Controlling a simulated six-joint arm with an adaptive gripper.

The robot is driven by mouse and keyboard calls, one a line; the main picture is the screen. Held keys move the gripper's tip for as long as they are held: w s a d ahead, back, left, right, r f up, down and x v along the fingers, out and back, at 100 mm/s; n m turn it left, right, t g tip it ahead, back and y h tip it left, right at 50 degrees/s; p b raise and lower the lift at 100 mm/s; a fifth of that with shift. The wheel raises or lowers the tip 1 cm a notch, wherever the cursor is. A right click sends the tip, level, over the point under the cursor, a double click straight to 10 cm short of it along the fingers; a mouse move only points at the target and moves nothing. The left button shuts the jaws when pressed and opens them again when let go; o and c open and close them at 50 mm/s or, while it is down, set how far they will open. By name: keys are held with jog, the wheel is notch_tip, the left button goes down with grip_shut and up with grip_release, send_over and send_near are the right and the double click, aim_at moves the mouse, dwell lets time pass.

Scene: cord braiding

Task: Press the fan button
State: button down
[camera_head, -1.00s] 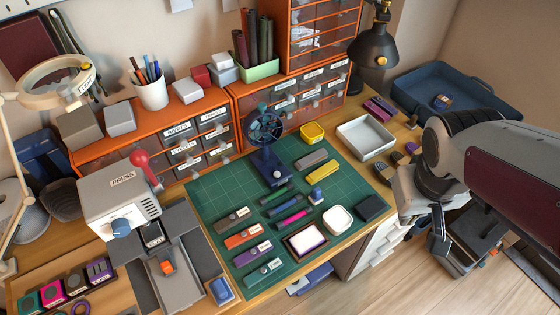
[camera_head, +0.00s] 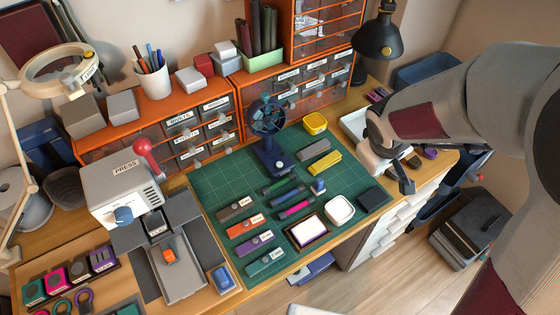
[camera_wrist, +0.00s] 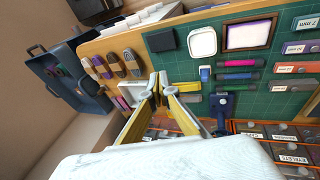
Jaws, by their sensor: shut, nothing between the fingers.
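The dark blue desk fan (camera_head: 267,118) stands upright at the back of the green cutting mat, its round cage facing forward. A small pale round button (camera_head: 279,165) sits on the front of its base (camera_head: 272,155). My gripper (camera_head: 408,187) hangs beside the white tray, right of the mat and well apart from the fan. In the wrist view my gripper (camera_wrist: 159,88) is shut with its fingertips together, holding nothing.
A white tray (camera_head: 354,124) lies near my gripper. Orange drawer units (camera_head: 187,130) stand behind, a black lamp (camera_head: 378,40) back right, a press (camera_head: 125,190) left.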

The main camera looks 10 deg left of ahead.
jog(key=w+a+f+n+t+y, duration=0.1)
jog(key=w+a+f+n+y, duration=0.1)
jog(key=w+a+f+n, duration=0.35)
jog(key=n+y, duration=0.7)
send_over(281, 166)
jog(key=shift+a+f+m, duration=0.1)
jog(key=shift+f+m, duration=0.15)
jog(key=shift+f, duration=0.2)
jog(key=shift+f, duration=4.25)
jog(key=shift+f, duration=0.8)
jog(key=shift+r, duration=0.75)
